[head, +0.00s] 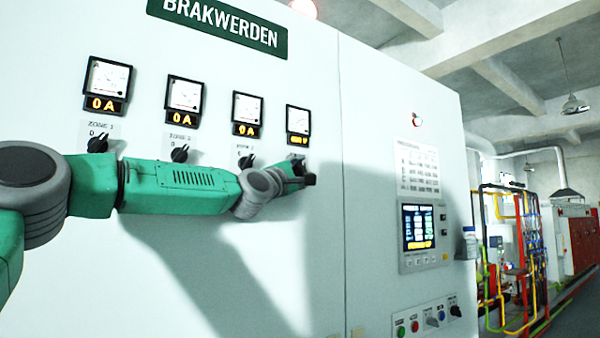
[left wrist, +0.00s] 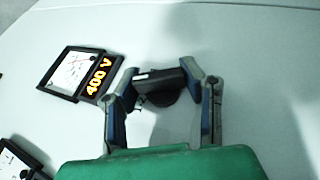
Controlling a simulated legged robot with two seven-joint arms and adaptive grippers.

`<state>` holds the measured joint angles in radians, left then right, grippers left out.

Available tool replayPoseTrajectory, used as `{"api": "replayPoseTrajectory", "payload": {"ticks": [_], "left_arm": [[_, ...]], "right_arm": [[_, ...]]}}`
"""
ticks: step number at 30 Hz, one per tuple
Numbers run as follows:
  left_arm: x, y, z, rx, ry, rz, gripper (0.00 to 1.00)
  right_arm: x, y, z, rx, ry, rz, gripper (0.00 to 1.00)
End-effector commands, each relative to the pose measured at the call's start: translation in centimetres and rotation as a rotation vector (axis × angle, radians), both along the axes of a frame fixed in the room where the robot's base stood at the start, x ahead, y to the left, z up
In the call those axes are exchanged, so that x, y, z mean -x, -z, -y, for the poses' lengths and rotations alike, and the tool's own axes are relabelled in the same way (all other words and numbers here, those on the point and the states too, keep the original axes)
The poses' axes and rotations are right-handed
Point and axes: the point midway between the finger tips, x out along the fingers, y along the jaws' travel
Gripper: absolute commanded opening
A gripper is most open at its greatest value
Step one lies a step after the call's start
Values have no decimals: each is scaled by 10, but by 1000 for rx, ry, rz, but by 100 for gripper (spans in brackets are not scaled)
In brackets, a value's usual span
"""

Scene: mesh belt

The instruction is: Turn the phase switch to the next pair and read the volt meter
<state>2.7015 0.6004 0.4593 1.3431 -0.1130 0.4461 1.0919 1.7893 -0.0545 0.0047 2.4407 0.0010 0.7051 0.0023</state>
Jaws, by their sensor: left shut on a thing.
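The volt meter (head: 298,121) is the rightmost of the dials on the white cabinet in the head view. In the left wrist view the volt meter (left wrist: 73,73) has a white needle dial, and its orange display reads 400 V. The phase switch (left wrist: 160,84) is a black rotary knob beside it. My left gripper (head: 303,174) is at this knob, below the volt meter. In the left wrist view my left gripper (left wrist: 165,82) has one finger on each side of the knob's handle and is shut on it. The fingers hide part of the knob and its markings. My right gripper is not in view.
Several ammeters reading 0 A, such as this one (head: 107,84), sit left of the volt meter, each above a black knob. A screen panel (head: 418,228) and a row of buttons (head: 415,329) are further right. Pipes stand beyond the cabinet.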

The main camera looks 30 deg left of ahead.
Motion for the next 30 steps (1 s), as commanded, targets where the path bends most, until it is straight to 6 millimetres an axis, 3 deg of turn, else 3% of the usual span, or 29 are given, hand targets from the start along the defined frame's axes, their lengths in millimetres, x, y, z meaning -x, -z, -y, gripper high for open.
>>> {"api": "replayPoseTrajectory", "payload": {"ticks": [15,30], "left_arm": [[-2,2,3,-139,0,-322,7],[-3,5,2,-160,4,-390,7]], "right_arm": [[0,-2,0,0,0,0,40],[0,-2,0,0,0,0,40]]}}
